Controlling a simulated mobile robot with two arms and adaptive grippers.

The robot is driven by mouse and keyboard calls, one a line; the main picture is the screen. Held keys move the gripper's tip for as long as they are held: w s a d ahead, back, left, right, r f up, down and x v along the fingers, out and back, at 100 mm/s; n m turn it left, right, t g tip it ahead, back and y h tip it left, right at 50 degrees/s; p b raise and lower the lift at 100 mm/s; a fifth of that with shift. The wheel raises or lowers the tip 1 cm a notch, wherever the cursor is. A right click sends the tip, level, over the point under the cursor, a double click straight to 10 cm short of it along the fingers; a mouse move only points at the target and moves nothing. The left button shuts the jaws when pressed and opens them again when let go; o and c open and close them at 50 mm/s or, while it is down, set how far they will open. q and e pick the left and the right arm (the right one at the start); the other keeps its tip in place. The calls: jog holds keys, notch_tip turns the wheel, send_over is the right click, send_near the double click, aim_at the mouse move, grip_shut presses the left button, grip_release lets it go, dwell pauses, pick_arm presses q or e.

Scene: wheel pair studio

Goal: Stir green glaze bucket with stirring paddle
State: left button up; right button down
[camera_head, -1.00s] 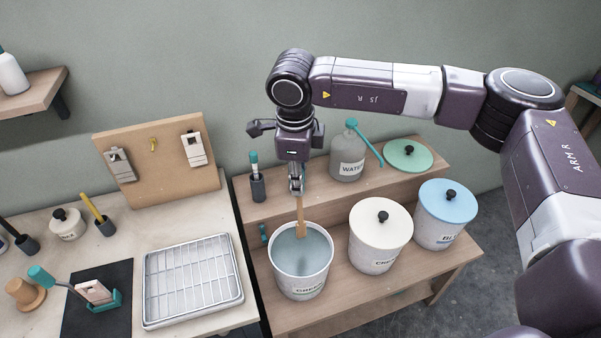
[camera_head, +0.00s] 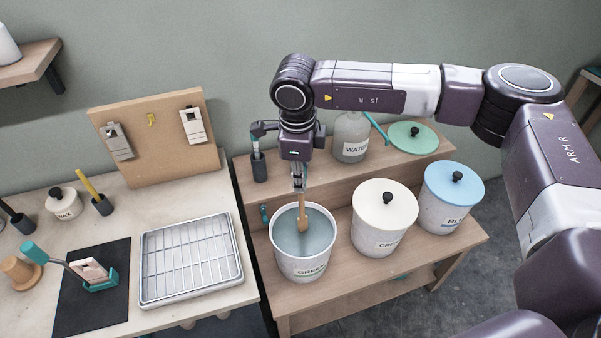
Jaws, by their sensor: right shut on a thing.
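The green glaze bucket (camera_head: 302,268) stands uncovered on the lower wooden shelf, with grey-green liquid showing inside. Its label is partly legible. My right gripper (camera_head: 299,187) is above the bucket, shut on the wooden stirring paddle (camera_head: 302,211). The paddle hangs roughly upright, and its lower end is inside the bucket at the liquid; how deep it goes I cannot tell. The green lid (camera_head: 413,135) with a black knob lies on the upper shelf at the right. My left gripper is not in view.
A cream-lidded bucket (camera_head: 385,210) stands close to the right, then a blue-lidded bucket (camera_head: 452,195). A water bottle (camera_head: 351,138) and a dark holder (camera_head: 259,168) stand on the upper shelf. A wire-rack tray (camera_head: 190,262) lies on the left table.

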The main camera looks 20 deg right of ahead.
aim_at(300, 207)
notch_tip(300, 207, down, 11)
jog(key=b, duration=0.9)
jog(key=shift+w, duration=0.1)
jog(key=shift+a, duration=0.1)
